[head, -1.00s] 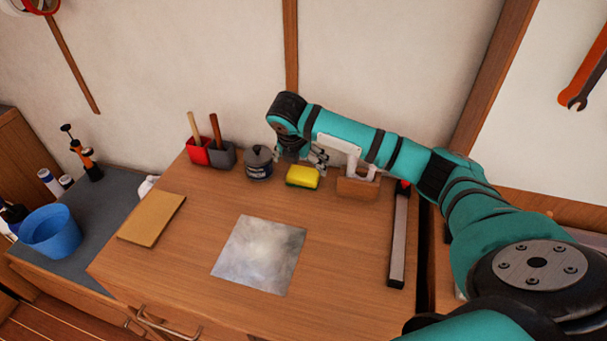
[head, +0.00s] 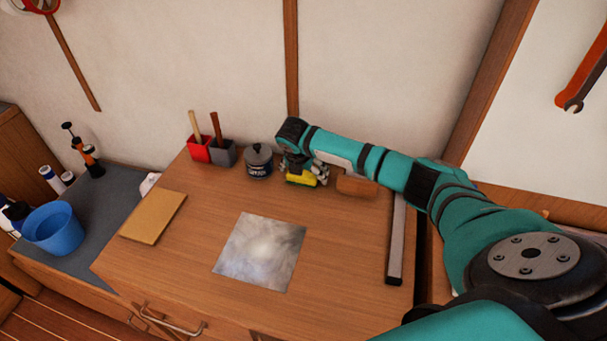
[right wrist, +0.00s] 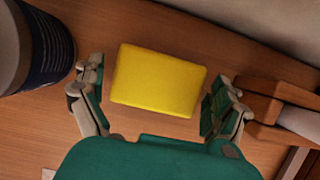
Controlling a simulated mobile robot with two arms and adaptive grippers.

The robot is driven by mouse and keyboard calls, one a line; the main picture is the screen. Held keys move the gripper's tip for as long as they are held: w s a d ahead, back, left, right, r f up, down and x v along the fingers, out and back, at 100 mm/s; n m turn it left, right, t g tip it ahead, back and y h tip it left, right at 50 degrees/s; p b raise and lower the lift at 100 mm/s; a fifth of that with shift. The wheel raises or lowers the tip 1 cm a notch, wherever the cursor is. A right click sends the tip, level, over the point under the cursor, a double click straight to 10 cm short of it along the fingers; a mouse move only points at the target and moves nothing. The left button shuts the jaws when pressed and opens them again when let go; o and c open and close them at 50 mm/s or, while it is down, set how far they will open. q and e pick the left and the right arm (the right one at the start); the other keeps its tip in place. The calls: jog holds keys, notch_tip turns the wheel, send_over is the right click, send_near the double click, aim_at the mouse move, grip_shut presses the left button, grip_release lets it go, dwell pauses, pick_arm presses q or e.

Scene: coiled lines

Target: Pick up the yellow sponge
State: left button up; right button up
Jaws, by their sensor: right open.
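The yellow sponge (head: 300,180) lies on the wooden bench top near the wall, partly hidden by my right gripper in the head view. In the right wrist view the sponge (right wrist: 158,81) lies between the two fingers, with a gap on each side. My right gripper (head: 305,174) is at the sponge from above, and in the right wrist view the gripper (right wrist: 160,98) is open and holds nothing. My left gripper is not in view.
A dark round tin (head: 258,163) stands close to the left of the sponge. A wooden block (head: 357,186) stands to its right. Red and grey holders (head: 222,154) with wooden handles are further left. A grey metallic sheet (head: 258,252) lies flat in front; bare bench surrounds it.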

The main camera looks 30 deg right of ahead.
jog(key=c, duration=0.7)
jog(key=shift+c, duration=0.2)
jog(key=shift+r, duration=0.1)
jog(key=shift+r, duration=0.4)
notch_tip(320, 180, up, 2)
jog(key=shift+w+r+b, duration=0.1)
jog(key=shift+r+b, duration=0.05)
jog(key=shift+b, duration=0.4)
jog(key=s+a+b, duration=0.1)
jog(key=a, duration=0.4)
jog(key=s+a+r, duration=0.1)
jog(key=s+a, duration=0.1)
jog(key=a, duration=0.3)
jog(key=s+a+b, duration=0.1)
jog(key=s+a, duration=0.1)
jog(key=a, duration=0.3)
jog(key=shift+a+r+b, duration=0.15)
jog(key=shift+r+b, duration=0.2)
jog(key=shift+r, duration=0.05)
